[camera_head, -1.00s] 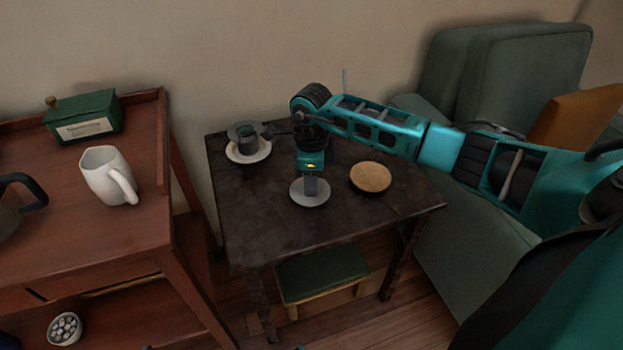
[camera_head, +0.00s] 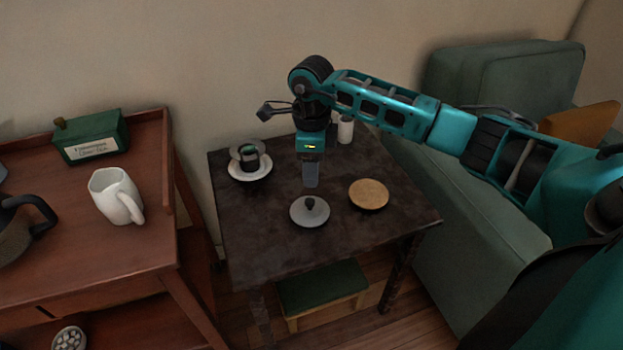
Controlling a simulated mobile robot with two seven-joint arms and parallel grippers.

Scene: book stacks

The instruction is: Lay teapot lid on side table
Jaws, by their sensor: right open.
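The teapot lid (camera_head: 297,212), a grey disc with a dark knob, lies flat on the dark side table (camera_head: 265,240), near its middle. My right gripper (camera_head: 311,184) is open and points down just above and behind the lid, apart from its knob. Nothing is held in it. A dark teapot (camera_head: 14,238) with a black handle is partly in view at the left edge, on the reddish wooden cart. My left gripper is not in view.
On the side table are a cup on a white saucer (camera_head: 238,174), a round cork mat (camera_head: 368,194) and a white cylinder (camera_head: 346,130). The cart (camera_head: 120,255) holds a white mug (camera_head: 113,195) and a green box (camera_head: 92,137). A green armchair (camera_head: 480,200) stands at the right.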

